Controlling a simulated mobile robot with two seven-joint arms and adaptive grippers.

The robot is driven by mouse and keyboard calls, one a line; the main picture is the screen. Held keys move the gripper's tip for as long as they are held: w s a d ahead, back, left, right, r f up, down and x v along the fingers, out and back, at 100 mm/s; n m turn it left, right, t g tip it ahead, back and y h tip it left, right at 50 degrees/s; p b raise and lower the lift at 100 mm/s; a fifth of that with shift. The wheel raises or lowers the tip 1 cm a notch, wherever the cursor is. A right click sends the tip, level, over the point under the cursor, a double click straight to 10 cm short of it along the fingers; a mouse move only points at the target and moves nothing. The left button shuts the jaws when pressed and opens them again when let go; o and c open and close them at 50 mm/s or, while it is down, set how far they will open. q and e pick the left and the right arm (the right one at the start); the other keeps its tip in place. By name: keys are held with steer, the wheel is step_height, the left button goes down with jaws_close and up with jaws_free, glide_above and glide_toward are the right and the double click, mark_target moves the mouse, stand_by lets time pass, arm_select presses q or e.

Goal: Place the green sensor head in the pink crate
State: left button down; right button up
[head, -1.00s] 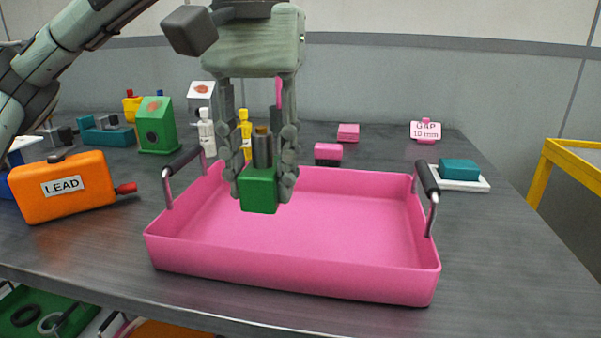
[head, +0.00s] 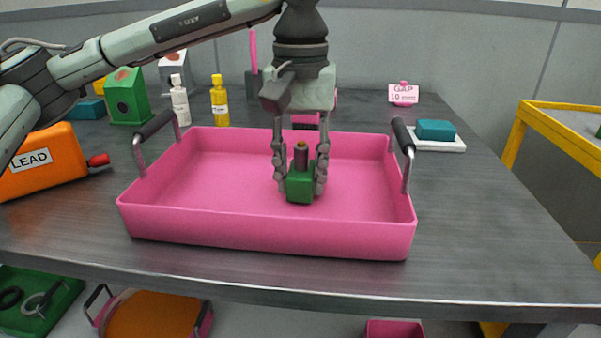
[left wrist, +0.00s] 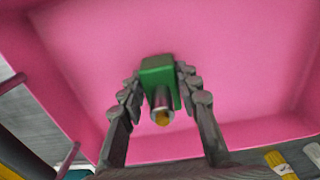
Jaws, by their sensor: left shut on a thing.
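The green sensor head (head: 300,188) is a small green block with a dark stem and a brownish tip on top. My left gripper (head: 301,180) is shut on it, one finger on each side, and holds it upright inside the outline of the pink crate (head: 265,235). I cannot tell whether its underside touches the crate floor. In the left wrist view the sensor head (left wrist: 158,72) sits between the fingertips of the left gripper (left wrist: 160,88), with the pink crate floor (left wrist: 225,50) behind it. My right gripper is not in view.
The crate has raised grey handles at its left (head: 155,125) and right (head: 403,140). An orange LEAD case (head: 60,175) stands to its left. White (head: 179,100) and yellow (head: 219,103) bottles stand behind. A teal block (head: 435,130) rests on a white tray.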

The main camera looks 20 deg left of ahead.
arm_select(q)
steer(key=shift+f, duration=0.2)
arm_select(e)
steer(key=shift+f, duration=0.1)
arm_select(q)
steer(key=shift+f, duration=0.15)
steer(key=c, duration=1.5)
jaws_free()
steer(key=o, duration=0.4)
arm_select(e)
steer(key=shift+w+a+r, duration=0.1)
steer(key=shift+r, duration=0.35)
